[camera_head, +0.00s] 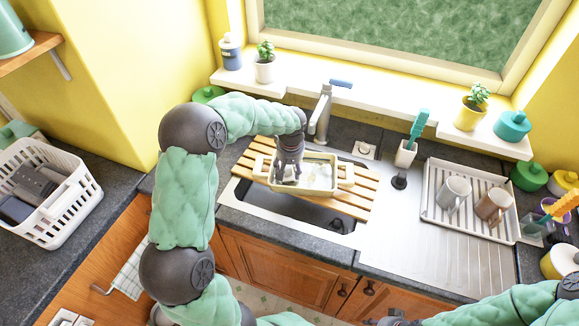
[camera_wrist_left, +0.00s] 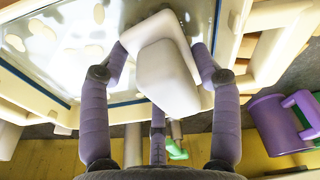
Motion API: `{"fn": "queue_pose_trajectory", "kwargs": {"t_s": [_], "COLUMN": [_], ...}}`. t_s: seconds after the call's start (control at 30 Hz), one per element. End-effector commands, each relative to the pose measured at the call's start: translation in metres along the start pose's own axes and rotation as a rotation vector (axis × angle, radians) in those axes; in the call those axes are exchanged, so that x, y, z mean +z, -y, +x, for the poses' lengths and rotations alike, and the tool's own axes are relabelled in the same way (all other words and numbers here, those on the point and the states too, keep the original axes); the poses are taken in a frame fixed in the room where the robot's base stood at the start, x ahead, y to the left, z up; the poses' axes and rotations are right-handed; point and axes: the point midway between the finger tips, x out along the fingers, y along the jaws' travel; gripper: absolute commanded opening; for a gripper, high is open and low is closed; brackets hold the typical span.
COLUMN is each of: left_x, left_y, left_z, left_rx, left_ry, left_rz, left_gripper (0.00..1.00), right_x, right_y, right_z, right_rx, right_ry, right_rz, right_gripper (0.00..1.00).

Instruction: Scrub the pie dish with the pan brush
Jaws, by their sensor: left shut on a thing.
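The pie dish (camera_head: 333,188) is a cream-rimmed rectangular dish with handles, lying on a slatted wooden board across the sink. Its shiny inside has pale blotches, also seen in the left wrist view (camera_wrist_left: 60,55). My left gripper (camera_head: 288,172) reaches down over the dish's left part. In the left wrist view, my left gripper (camera_wrist_left: 158,65) is shut on a white, blocky thing, seemingly the pan brush (camera_wrist_left: 168,75). It is over the dish's inside; whether it touches the surface is unclear.
The slatted board (camera_head: 352,207) spans the sink (camera_head: 290,208). The tap (camera_head: 321,115) stands behind the dish. A teal brush in a white holder (camera_head: 405,154) and a rack (camera_head: 432,207) with two mugs are to the right. A white basket (camera_head: 75,212) stands left.

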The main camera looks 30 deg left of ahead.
Motion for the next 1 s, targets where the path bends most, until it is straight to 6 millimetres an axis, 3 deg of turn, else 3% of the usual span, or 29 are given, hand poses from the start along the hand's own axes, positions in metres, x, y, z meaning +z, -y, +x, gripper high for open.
{"fn": "queue_pose_trajectory", "kwargs": {"t_s": [0.27, 1.0], "left_x": [0.001, 0.015], "left_y": [-0.002, -0.052], "left_z": [0.001, -0.001], "left_rx": [0.0, 0.0], "left_ry": [0.0, 0.0], "left_rz": [0.001, 0.001], "left_gripper": [0.37, 0.37], "right_x": [0.0, 0.0], "right_y": [-0.001, -0.003], "right_z": [0.001, 0.009], "right_rx": [0.0, 0.0], "right_ry": [0.0, 0.0], "right_rz": [0.0, 0.0], "right_gripper": [0.42, 0.42]}}
